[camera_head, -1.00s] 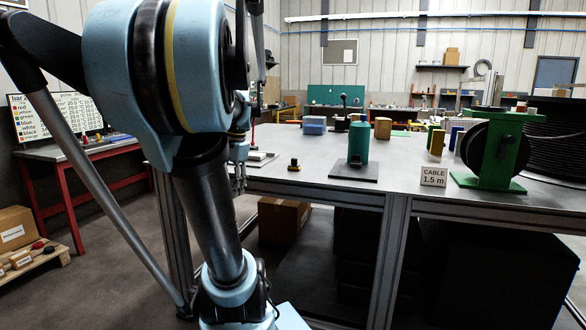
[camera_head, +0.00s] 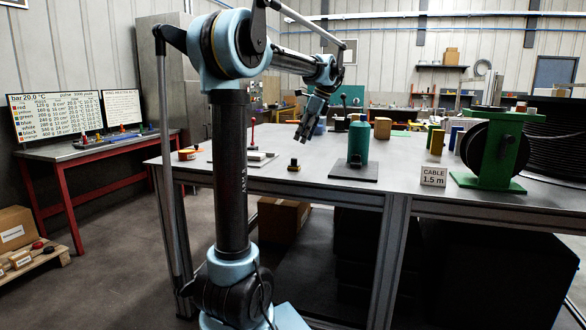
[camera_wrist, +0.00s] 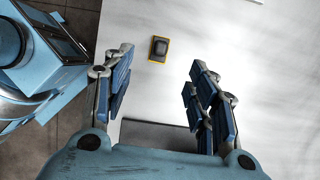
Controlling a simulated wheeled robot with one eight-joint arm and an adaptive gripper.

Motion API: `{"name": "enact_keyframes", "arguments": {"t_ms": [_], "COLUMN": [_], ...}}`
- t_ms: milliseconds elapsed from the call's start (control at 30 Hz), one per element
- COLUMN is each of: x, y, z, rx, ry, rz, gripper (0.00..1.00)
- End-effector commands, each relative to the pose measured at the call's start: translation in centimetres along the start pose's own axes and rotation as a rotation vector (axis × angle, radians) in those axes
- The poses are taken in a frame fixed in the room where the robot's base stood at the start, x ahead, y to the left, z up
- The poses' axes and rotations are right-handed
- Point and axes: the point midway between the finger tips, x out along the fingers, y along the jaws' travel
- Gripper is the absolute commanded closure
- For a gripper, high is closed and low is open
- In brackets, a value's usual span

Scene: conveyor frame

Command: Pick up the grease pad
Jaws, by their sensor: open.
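A small dark block on a yellow-orange base, which appears to be the grease pad (camera_head: 294,164), lies on the grey table near its front edge. It also shows in the wrist view (camera_wrist: 158,48), slightly beyond the gap between my fingertips. My gripper (camera_head: 302,138) hangs tilted above the table, over and a little behind the pad in the head view. In the wrist view my gripper (camera_wrist: 161,60) is open, its blue-padded fingers spread wide with nothing between them. The pad is apart from the fingers and fully visible.
A green cylinder (camera_head: 358,142) on a dark plate stands right of the pad. A light block on a plate (camera_head: 256,156) and a yellow-red item (camera_head: 188,154) lie to the left. A green cable reel (camera_head: 492,150) stands farther right. The table around the pad is clear.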

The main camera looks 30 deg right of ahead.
Motion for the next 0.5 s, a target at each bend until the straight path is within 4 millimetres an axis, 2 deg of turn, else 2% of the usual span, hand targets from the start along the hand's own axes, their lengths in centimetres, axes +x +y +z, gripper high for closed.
{"name": "enact_keyframes", "arguments": {"t_ms": [300,500], "x": [4.7,6.3], "y": [0.0,0.0], "z": [0.0,0.0], "rx": [-0.001,0.000], "ry": [0.000,0.000], "rz": [0.000,-0.001], "gripper": [0.47,0.47]}}
